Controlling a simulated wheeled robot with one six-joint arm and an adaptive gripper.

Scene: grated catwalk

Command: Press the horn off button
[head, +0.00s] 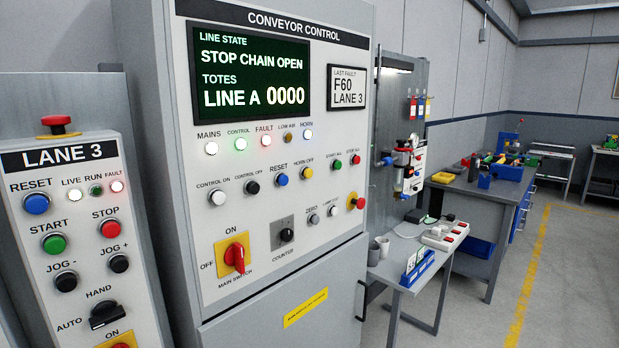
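The horn off button (307,173) is a small round yellow push button on the grey conveyor control panel (345,215) in the head view. Its label reads HORN OFF and sits just above it. It is in the row under the indicator lamps, between the blue reset button (281,180) and the green start all button (338,164). The white horn lamp (307,134) above it looks lit. My gripper is not in view.
A lane 3 panel (72,195) stands at the left. The display (250,75) reads STOP CHAIN OPEN. A red emergency knob (358,203) sits at the panel's right edge. A small table (405,272) with mugs and a power strip is to the right. Open floor lies beyond.

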